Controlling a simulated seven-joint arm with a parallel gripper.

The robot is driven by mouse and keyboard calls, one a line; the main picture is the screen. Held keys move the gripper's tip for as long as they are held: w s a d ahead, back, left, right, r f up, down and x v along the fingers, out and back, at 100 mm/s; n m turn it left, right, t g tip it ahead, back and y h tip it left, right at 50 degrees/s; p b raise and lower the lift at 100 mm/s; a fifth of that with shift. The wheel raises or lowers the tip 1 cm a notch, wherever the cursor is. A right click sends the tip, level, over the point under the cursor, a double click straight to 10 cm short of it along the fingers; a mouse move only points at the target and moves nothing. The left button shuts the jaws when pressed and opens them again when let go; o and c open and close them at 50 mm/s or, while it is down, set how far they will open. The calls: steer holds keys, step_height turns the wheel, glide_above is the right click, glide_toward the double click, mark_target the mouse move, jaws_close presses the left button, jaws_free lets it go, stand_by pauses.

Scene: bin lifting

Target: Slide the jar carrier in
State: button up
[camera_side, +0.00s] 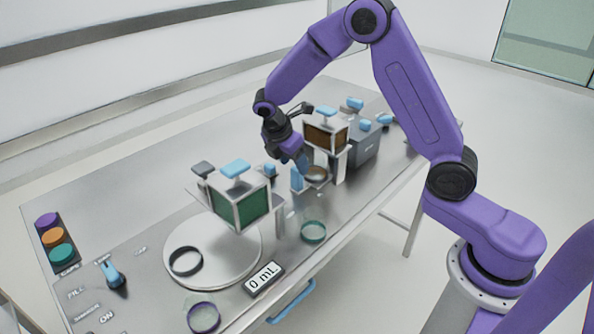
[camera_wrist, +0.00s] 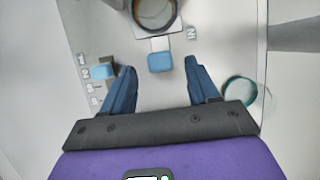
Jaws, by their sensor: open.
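The jar carrier is a pale slide plate with a blue handle (camera_wrist: 160,62) at its near end in the wrist view. A round jar (camera_wrist: 154,12) with a brownish rim stands on it at the top of that view, partly cut off. In the side view the jar (camera_side: 316,174) is under the brown-windowed dispenser. An "IN" label (camera_wrist: 191,33) is beside the carrier. My gripper (camera_wrist: 160,78) is open and empty. Its two blue fingers are spread, with the handle between and slightly beyond them; I cannot tell their height above it.
A green-rimmed jar (camera_wrist: 240,92) stands right of my fingers, and a blue knob (camera_wrist: 103,71) is to the left. The side view shows a green-windowed dispenser (camera_side: 240,207) above a round plate (camera_side: 225,262), and the brown-windowed dispenser (camera_side: 326,135) close to my gripper.

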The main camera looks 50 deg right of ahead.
steer(key=shift+x, duration=2.3)
